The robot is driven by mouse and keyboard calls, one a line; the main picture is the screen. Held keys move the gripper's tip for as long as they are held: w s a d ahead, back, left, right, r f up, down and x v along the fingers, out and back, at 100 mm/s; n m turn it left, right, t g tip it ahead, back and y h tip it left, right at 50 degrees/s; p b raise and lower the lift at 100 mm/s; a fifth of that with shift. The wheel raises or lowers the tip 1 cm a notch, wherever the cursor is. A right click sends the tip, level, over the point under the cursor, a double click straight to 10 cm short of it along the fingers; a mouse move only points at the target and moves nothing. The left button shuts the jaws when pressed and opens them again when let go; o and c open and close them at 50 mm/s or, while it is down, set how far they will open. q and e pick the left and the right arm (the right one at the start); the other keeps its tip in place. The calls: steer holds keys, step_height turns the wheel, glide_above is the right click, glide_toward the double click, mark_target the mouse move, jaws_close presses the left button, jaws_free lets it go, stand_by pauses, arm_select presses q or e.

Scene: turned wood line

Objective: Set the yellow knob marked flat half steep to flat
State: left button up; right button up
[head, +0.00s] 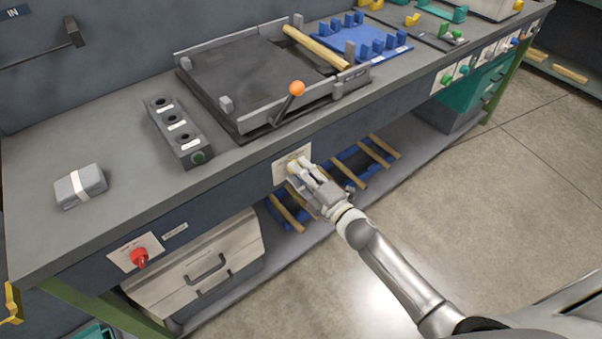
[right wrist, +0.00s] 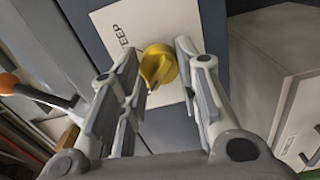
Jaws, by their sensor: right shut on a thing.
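The yellow knob (right wrist: 158,66) sits on a white label plate (right wrist: 112,22) on the bench's front panel. In the right wrist view it is between the fingers of my right gripper (right wrist: 160,80), which is shut on it. "STEEP" partly shows on the plate; the other marks are hidden or unreadable, so I cannot tell the setting. In the head view my right gripper (head: 294,172) reaches the plate (head: 283,166) from the lower right and covers most of the knob. My left gripper is not in view.
A lever with an orange ball (head: 297,88) stands on the bench above the plate. A red knob (head: 139,258) is on the panel at the left, and several small coloured knobs are at the right. Wood strips (head: 288,213) lie on a rack below. The floor in front is clear.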

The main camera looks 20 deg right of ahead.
steer(key=o, duration=1)
steer(key=shift+s, duration=0.1)
steer(key=v, duration=1.1)
steer(key=shift+s+d, duration=0.15)
steer(key=shift+s, duration=0.25)
